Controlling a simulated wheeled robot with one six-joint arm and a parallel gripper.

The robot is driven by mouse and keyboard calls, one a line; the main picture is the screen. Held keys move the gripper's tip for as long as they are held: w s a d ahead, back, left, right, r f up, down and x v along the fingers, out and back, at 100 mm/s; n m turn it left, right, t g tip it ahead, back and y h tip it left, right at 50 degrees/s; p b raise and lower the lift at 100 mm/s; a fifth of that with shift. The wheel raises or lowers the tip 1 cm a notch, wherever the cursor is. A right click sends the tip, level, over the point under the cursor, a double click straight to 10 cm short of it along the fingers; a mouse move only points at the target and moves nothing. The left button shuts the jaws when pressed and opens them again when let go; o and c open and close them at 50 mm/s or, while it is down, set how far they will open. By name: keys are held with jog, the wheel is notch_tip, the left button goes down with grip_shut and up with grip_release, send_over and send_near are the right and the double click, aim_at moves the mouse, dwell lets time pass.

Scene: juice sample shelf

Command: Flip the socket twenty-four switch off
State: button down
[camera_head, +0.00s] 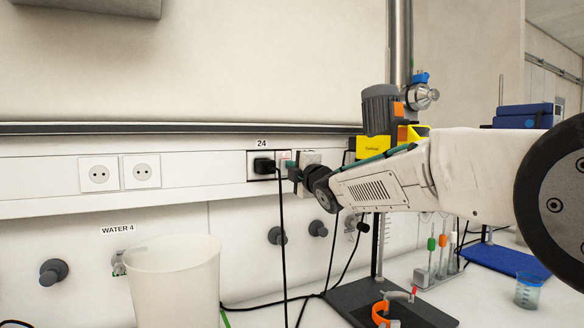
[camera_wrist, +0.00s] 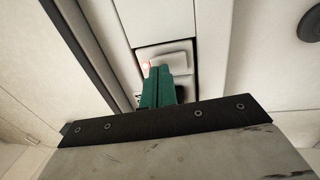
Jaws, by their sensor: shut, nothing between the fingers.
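The socket labelled 24 (camera_head: 253,166) is on the wall rail in the head view, with a black plug in it. Its switch (camera_head: 284,156) sits just right of the plug, partly hidden by my gripper (camera_head: 291,171). In the wrist view the switch (camera_wrist: 165,56) is a pale rocker with a small red light at its left edge. My gripper (camera_wrist: 157,77) is shut and empty, its green fingers close together in front of the switch. The fingertips overlap the rocker's lower part; I cannot tell whether they touch it.
Two white sockets (camera_head: 120,173) are farther left on the rail. A white bucket (camera_head: 175,285) stands below at the left. Black cables hang under the plug. A stand with a motor (camera_head: 381,108) and a tube rack (camera_head: 436,272) are at the right, near my arm.

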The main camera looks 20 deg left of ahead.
jog(key=shift+w+a, duration=0.25)
jog(key=shift+r, duration=0.2)
dwell(0.4)
jog(key=s+d+r, duration=0.2)
jog(key=s+d, duration=0.7)
jog(key=d, duration=0.1)
jog(key=shift+d, duration=0.25)
